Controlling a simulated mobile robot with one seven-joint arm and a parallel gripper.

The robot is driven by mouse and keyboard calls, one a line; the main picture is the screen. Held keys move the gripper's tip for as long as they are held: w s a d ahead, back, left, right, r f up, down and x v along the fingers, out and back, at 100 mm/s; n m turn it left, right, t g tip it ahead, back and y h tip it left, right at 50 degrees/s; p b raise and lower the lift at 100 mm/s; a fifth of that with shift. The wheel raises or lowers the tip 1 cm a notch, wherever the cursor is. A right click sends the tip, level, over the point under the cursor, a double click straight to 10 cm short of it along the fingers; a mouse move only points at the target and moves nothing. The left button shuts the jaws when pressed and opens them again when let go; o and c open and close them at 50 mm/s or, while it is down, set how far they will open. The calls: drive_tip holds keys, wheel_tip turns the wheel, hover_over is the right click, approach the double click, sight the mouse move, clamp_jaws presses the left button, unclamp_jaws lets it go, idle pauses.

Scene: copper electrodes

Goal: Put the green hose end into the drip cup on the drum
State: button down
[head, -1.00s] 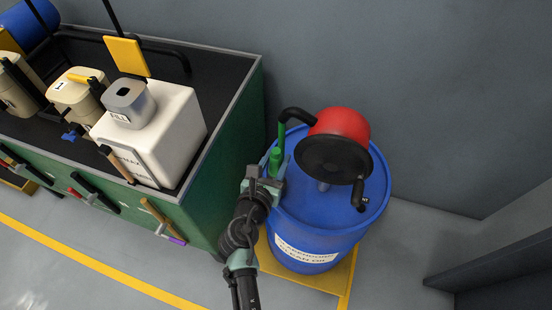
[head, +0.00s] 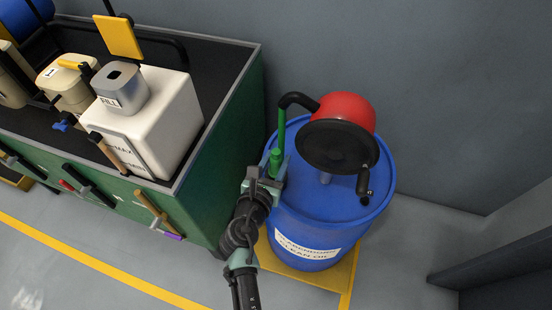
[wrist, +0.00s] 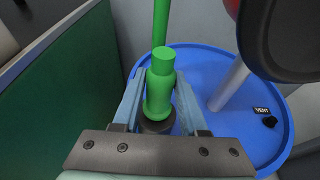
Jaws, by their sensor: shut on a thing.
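The blue drum (head: 335,200) stands upright with a red pump (head: 345,107) on its lid. A green hose (head: 282,138) hangs from the pump's black spout to the drum's left rim. My gripper (head: 272,172) is at that rim, shut on the green hose end (head: 275,160). In the wrist view, the hose end (wrist: 160,85) stands roughly upright between the two fingers of my gripper (wrist: 161,108). A dark round piece (wrist: 158,127) shows around or under its lower tip; it may be the drip cup. I cannot tell whether the tip is inside it.
A green bench (head: 225,165) with a white FILL container (head: 160,125) stands close on the left. The pump's crank handle (head: 363,188) hangs over the lid's right side. The drum stands on a yellow-edged base (head: 340,275). Grey wall lies behind.

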drive_tip(key=shift+f+b, duration=0.3)
drive_tip(key=shift+f, duration=0.2)
unclamp_jaws()
drive_tip(key=shift+r, duration=0.1)
idle(0.5)
drive_tip(key=p+v, duration=0.4)
drive_tip(key=v, duration=0.6)
drive_tip(key=shift+p, duration=0.4)
idle(0.8)
drive_tip(key=v, duration=1.3)
